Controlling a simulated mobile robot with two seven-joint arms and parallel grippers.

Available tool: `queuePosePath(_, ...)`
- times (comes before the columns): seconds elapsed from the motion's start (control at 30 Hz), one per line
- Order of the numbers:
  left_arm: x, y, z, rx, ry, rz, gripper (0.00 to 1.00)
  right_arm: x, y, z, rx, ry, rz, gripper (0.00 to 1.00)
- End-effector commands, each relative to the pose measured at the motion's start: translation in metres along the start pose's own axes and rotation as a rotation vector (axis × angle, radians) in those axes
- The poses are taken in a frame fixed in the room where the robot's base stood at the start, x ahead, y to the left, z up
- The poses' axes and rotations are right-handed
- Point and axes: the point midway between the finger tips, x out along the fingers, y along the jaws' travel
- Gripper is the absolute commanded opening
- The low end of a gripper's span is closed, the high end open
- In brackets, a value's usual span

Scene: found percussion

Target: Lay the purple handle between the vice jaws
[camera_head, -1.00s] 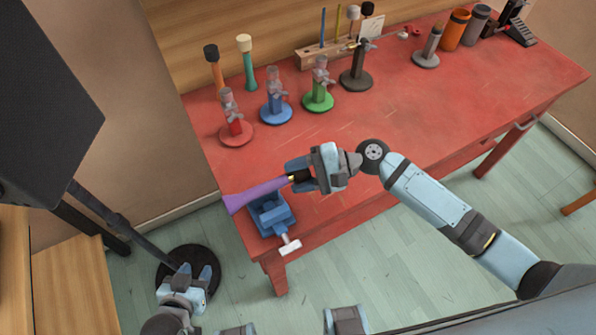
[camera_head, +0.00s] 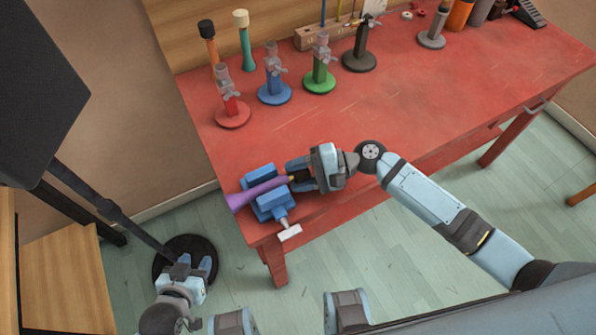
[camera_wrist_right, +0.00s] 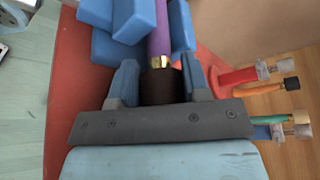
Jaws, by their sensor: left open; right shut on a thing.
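The purple handle (camera_head: 262,190) lies at the left end of the red table, across the blue vice (camera_head: 260,173). In the head view it shows between the two blue jaw blocks. My right gripper (camera_head: 297,175) is shut on the handle's dark end, to the right of the vice. In the right wrist view the purple handle (camera_wrist_right: 158,38) runs up from the dark end, past a brass collar, with blue vice blocks (camera_wrist_right: 133,18) on both sides. Whether it rests on the vice's bottom cannot be told. My left gripper (camera_head: 192,268) is open and empty, low at the left, off the table.
Red (camera_head: 233,116), blue (camera_head: 275,94) and green (camera_head: 320,82) clamp stands line the table's back left. Orange and teal handles stand behind them. The vice's screw bar (camera_head: 290,233) juts past the table's front edge. The table's middle (camera_head: 430,110) is clear.

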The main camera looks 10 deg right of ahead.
Motion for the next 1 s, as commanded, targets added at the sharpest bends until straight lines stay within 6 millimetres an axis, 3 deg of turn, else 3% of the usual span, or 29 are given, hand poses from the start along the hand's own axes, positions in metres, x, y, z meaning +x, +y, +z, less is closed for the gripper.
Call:
queuePosePath(0.73, 0.0007, 0.0005, -0.0001, -0.002, 0.002, 0.000, 0.43, 0.0010, 0.0024, -0.0016, -0.001, -0.001, -0.001, 0.13)
queuePosePath(0.77, 0.0007, 0.0005, 0.0000, -0.002, 0.002, 0.000, 0.43, 0.0010, 0.0024, -0.0016, -0.001, -0.001, -0.001, 0.45)
queuePosePath(0.8, 0.0007, 0.0005, 0.0000, -0.002, 0.002, 0.000, 0.43, 0.0010, 0.0024, -0.0016, -0.001, -0.001, -0.001, 0.54)
queuePosePath(0.9, 0.0007, 0.0006, 0.0000, -0.002, 0.002, 0.000, 0.43, 0.0010, 0.0024, -0.0017, -0.001, -0.001, -0.001, 0.73)
queuePosePath(1.0, 0.0007, 0.0006, 0.0001, -0.002, 0.002, 0.001, 0.43, 0.0010, 0.0025, -0.0017, -0.001, 0.000, -0.001, 0.73)
